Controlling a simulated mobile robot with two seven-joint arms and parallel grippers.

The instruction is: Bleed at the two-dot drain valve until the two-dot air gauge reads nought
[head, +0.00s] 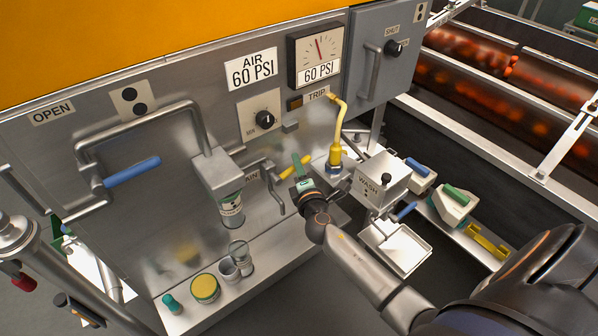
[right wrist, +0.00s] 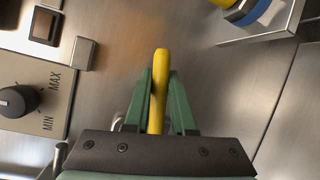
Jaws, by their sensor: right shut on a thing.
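The yellow drain valve handle (head: 288,173) sticks out from the steel panel beside a partly hidden DRAIN label (head: 251,176). My right gripper (head: 299,163) has its green fingers closed around this handle. In the right wrist view the yellow handle (right wrist: 160,88) stands upright between the two fingers (right wrist: 160,78). The air gauge (head: 318,50) has a red needle pointing nearly straight up, a little left, and its readout says 60 PSI. A plate with two black dots (head: 134,102) is on the panel's upper left. My left gripper is not in view.
A MIN–MAX knob (head: 265,120) and a yellow bent pipe (head: 338,125) are close to the gripper. A blue-handled lever (head: 131,172) is at the left. Cups (head: 240,256) and a yellow-lidded jar (head: 205,289) stand on the ledge. The WASH box (head: 380,184) is at the right.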

